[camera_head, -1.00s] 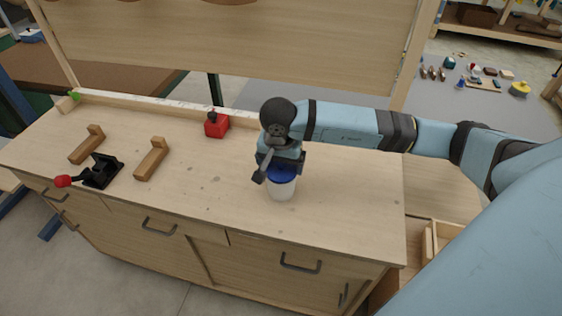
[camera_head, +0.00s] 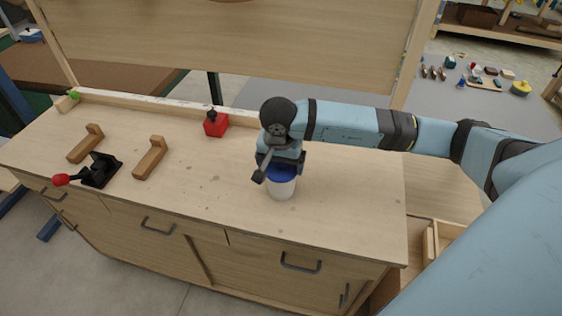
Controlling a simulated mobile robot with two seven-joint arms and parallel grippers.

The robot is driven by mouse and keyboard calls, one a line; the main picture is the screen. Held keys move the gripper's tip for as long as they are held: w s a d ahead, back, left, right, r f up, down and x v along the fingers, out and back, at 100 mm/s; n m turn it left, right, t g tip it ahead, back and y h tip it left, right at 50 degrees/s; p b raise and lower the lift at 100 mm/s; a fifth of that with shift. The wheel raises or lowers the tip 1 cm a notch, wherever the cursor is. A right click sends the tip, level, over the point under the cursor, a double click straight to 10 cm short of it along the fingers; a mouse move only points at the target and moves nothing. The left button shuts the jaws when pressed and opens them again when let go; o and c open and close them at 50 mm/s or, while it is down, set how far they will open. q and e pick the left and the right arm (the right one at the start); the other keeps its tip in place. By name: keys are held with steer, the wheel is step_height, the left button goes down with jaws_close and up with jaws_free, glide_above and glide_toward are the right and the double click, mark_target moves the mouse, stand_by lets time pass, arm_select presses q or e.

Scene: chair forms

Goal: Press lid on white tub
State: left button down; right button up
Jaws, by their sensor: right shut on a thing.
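The white tub (camera_head: 281,190) stands upright on the wooden workbench, right of its middle. The blue lid (camera_head: 282,173) is at the top of the tub, and the two appear to touch. Whether the lid is seated all the way round I cannot tell. My right gripper (camera_head: 280,168) is directly above the tub, pointing down, shut on the blue lid. Its fingers and wrist hide part of the lid's top. My left gripper does not show.
On the workbench (camera_head: 345,210), a red block with a black knob (camera_head: 215,123) stands behind and left. Two wooden pieces (camera_head: 150,158) and a black clamp with a red handle (camera_head: 98,170) lie further left. The bench is clear around the tub.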

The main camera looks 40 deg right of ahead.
steer(key=shift+f+b, duration=0.1)
steer(key=shift+b, duration=0.25)
stand_by(0.6)
steer(key=o, duration=0.6)
steer(key=shift+r+p, duration=1.45)
steer(key=shift+r, duration=2.1)
jaws_close()
